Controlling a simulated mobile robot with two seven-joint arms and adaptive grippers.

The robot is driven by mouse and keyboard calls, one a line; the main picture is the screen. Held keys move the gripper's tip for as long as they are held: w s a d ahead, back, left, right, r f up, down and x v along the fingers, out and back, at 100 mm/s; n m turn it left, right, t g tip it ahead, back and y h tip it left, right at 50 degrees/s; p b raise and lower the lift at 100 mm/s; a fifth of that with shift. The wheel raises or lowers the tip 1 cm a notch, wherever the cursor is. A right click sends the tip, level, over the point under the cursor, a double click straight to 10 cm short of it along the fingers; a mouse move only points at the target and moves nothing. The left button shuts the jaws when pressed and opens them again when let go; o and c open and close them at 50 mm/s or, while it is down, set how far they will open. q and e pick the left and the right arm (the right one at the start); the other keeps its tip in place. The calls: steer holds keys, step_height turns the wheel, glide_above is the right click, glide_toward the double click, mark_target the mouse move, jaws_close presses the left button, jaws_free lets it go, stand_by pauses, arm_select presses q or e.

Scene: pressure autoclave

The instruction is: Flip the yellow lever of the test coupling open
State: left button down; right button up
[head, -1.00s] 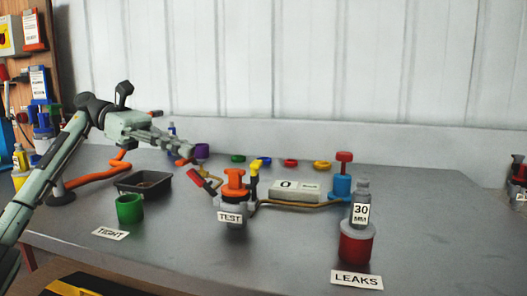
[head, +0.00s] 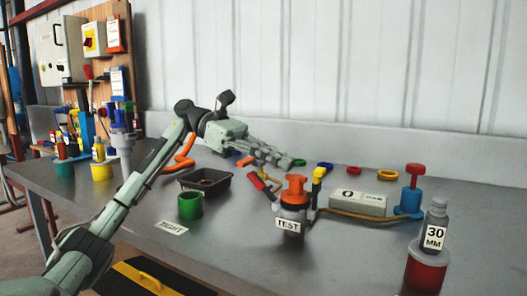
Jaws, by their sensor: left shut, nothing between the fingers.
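The test coupling (head: 294,208) stands on the bench, grey with an orange top (head: 296,187) and a TEST label. Its yellow lever (head: 319,174) stands upright at its right side. A red lever (head: 258,182) leans outward at its left. My left gripper (head: 287,160) is shut and empty. In the picture it lies just above and behind the orange top, left of the yellow lever, and looks apart from both. My right gripper is out of view.
A brown hose runs from the coupling to a grey readout box (head: 357,203) and blue pump (head: 411,198). A grey bottle (head: 435,229) stands on a red cylinder. A green cup (head: 190,206) and black tray (head: 206,178) are left. Coloured rings lie behind.

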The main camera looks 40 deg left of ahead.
mark_target(314, 175)
arm_select(q)
steer(key=x, duration=0.3)
steer(key=shift+w+d, duration=0.1)
steer(key=shift+d, duration=0.1)
steer(key=shift+d+f, duration=0.15)
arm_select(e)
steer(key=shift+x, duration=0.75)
arm_select(q)
steer(key=shift+d+y+p, duration=0.15)
steer(key=shift+y+p, duration=0.15)
steer(key=shift+p, duration=0.1)
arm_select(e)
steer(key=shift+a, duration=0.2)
